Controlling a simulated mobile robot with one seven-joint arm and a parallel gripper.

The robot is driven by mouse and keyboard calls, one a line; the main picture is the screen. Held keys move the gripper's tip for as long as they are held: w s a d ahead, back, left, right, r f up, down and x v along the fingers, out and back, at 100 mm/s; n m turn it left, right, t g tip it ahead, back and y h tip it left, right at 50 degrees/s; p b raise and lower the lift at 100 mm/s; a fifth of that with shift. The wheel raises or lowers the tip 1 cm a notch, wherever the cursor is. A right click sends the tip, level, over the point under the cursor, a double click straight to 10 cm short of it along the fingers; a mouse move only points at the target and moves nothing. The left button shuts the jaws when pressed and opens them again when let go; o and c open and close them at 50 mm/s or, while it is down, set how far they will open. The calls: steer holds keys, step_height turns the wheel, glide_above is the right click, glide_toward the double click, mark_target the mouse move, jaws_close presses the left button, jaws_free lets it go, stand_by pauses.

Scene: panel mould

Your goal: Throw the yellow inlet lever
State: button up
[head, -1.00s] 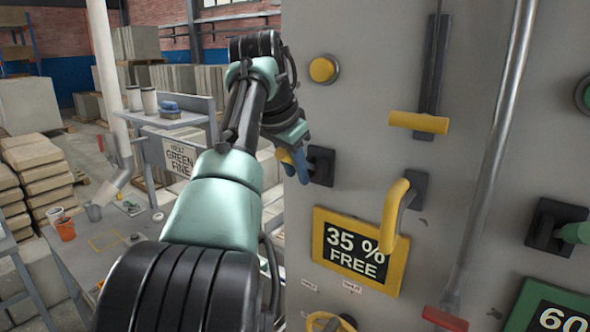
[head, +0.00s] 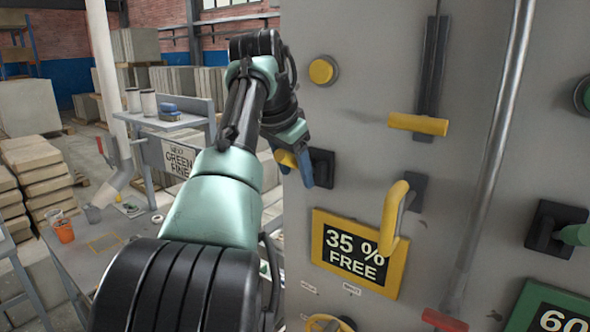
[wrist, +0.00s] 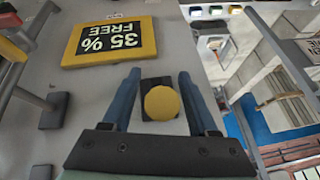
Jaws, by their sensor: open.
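A lever with a round yellow end (wrist: 162,103) stands out from a dark base plate (head: 321,168) at the left edge of the grey panel. In the wrist view this yellow end lies between the two blue fingers of my gripper (wrist: 157,85). The fingers are open, one on each side, with gaps visible. In the head view my gripper (head: 304,165) is beside the dark base, and the yellow end (head: 285,159) is partly hidden behind a finger. I cannot read a label naming the lever as the inlet.
A yellow curved handle (head: 393,216), a yellow slide handle (head: 418,124), a yellow button (head: 322,70) and a yellow-framed "35 % FREE" sign (head: 357,253) are close by on the panel. A metal rod with a red end (head: 444,320) runs down it. A grey workbench (head: 130,262) stands left.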

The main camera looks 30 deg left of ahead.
steer(key=b+v, duration=0.2)
steer(key=v, duration=1)
steer(key=shift+r, duration=0.45)
steer(key=shift+s, duration=0.1)
